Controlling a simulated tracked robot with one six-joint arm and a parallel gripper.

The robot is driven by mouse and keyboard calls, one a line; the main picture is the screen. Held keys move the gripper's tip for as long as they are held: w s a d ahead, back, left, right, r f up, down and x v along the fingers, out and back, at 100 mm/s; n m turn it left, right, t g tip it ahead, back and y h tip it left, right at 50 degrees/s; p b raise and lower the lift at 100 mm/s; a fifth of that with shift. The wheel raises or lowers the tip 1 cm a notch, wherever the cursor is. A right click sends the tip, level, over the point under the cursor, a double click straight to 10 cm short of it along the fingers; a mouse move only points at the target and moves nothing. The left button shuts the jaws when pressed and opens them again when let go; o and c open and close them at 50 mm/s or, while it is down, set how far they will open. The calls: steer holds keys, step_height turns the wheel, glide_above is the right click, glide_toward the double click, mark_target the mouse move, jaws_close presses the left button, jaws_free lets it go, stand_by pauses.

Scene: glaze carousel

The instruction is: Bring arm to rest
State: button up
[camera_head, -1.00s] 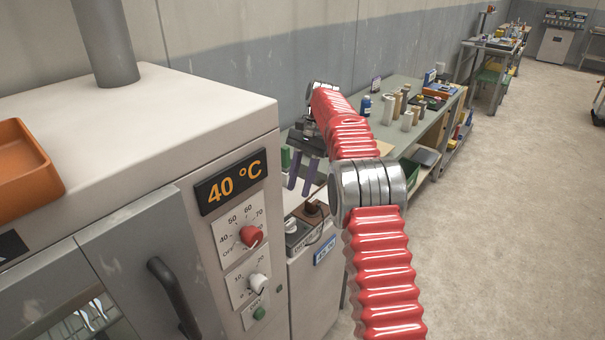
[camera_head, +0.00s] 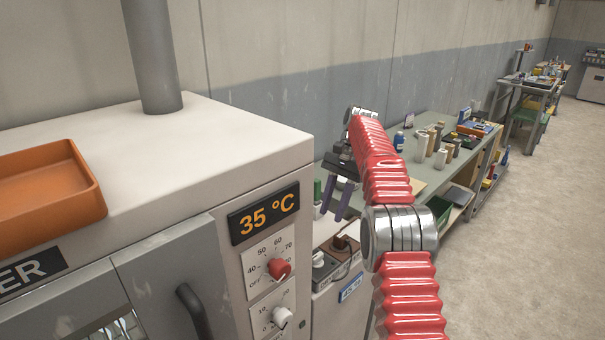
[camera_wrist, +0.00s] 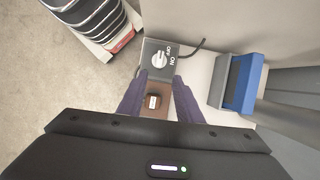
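My gripper (camera_head: 342,198) hangs at the end of my red ribbed arm, to the right of the white oven-like cabinet (camera_head: 250,140). In the wrist view my gripper (camera_wrist: 160,92) has its two purple fingers apart, with nothing held between them. Below and beyond the fingers are a grey switch box (camera_wrist: 158,58) marked ON and OFF and a brown block (camera_wrist: 154,101). How far the fingertips are above them is hard to tell.
The cabinet shows 35 °C on its display (camera_head: 264,212) and carries an orange tray (camera_head: 45,190) on top. A workbench (camera_head: 478,160) with bottles and jars stands along the wall. Open floor (camera_head: 530,240) lies at the right. A blue holder (camera_wrist: 240,84) shows in the wrist view.

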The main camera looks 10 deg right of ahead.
step_height(320, 180, down, 7)
steer(key=d+n+t, duration=0.1)
steer(key=n, duration=0.2)
steer(key=s+a+r+n+t+h, duration=0.1)
steer(key=s+a+r+n+t, duration=0.1)
steer(key=s, duration=1.1)
steer(key=s+a+r+n+t+h, duration=0.1)
steer(key=s+r, duration=0.4)
steer(key=s, duration=0.8)
steer(key=s+a+r+n+t+h, duration=0.1)
steer(key=s+a+r+n+t, duration=0.1)
steer(key=s, duration=1.2)
steer(key=shift+a+r+n+t+h, duration=0.3)
steer(key=shift+r+n+t, duration=0.6)
steer(key=shift+n+t, duration=0.25)
